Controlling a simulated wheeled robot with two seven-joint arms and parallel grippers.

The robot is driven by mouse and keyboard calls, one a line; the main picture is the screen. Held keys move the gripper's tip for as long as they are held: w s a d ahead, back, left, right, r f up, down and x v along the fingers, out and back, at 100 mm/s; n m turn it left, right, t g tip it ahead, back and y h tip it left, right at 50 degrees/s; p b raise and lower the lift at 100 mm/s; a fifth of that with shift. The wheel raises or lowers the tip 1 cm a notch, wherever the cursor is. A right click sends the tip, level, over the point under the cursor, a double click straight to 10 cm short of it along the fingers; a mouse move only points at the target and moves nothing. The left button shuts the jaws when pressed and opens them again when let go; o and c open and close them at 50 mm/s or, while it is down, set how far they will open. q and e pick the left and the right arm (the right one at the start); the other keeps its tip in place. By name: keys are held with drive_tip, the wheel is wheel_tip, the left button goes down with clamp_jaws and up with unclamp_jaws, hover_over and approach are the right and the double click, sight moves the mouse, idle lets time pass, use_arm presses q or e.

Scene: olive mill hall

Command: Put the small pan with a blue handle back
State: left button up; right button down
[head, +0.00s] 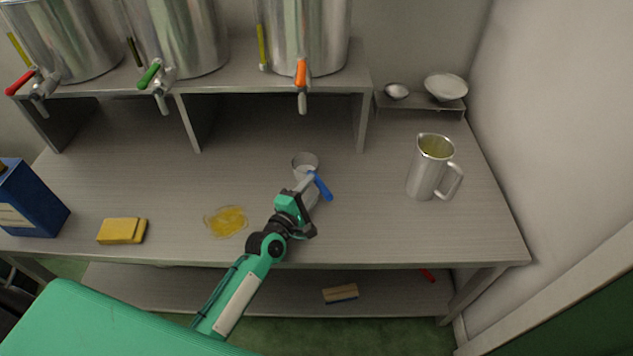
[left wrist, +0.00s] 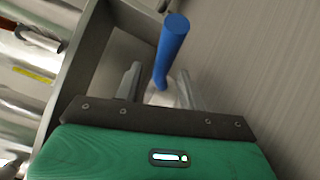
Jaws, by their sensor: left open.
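The small pan (head: 304,160) with a blue handle (head: 323,187) is on the grey table, in front of the tank shelf. My left gripper (head: 308,184) is open at the pan, with its fingertips close to the blue handle. In the left wrist view the blue handle (left wrist: 171,48) rises between and beyond the two open fingers (left wrist: 160,88). The pan's body is mostly hidden there by the gripper. I cannot tell whether a finger touches it. My right gripper is in neither view.
A metal jug (head: 428,168) stands to the right. A small raised shelf (head: 425,106) bears two bowls (head: 446,87). Tanks with taps (head: 302,75) overhang the back.

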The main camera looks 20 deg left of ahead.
use_arm(q)
drive_tip(key=v, duration=0.7)
drive_tip(key=shift+s+a, duration=0.2)
drive_tip(key=shift+s, duration=0.4)
